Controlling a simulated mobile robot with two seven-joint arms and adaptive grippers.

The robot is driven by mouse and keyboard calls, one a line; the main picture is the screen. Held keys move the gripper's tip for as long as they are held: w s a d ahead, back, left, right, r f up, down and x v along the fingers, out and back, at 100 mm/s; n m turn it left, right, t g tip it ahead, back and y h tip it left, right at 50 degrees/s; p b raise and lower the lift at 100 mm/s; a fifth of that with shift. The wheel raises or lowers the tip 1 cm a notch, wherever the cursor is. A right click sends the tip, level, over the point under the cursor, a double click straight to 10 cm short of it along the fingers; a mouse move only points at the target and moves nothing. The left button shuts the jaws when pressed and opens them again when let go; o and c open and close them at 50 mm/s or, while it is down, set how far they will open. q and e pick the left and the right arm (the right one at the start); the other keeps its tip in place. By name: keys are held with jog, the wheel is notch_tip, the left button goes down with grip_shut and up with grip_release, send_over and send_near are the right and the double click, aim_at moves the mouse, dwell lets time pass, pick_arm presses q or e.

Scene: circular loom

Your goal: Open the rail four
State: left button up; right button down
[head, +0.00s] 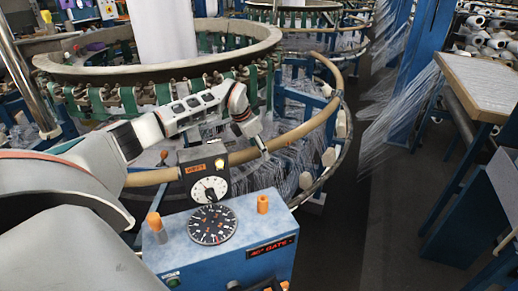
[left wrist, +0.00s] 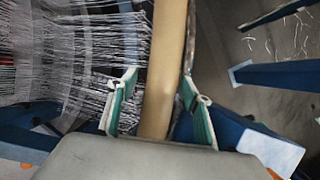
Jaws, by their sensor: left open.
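A tan curved rail (head: 297,133) runs around the front of the circular loom. No number shows on it, so I cannot tell whether it is rail four. My left gripper (head: 262,150) reaches down to the rail, right of the control box. In the left wrist view the rail (left wrist: 165,60) passes between the two green-and-white fingers of the left gripper (left wrist: 160,88). They are open, one on each side of the rail, with a gap visible on the right side. My right gripper is not in view.
A blue control box (head: 180,248) with a black dial (head: 212,225), a gauge (head: 208,189) and a red display (head: 270,247) stands in front. The loom ring (head: 90,65) rises behind. White threads (left wrist: 60,50) hang beside the rail. A dark aisle (head: 350,200) lies open to the right.

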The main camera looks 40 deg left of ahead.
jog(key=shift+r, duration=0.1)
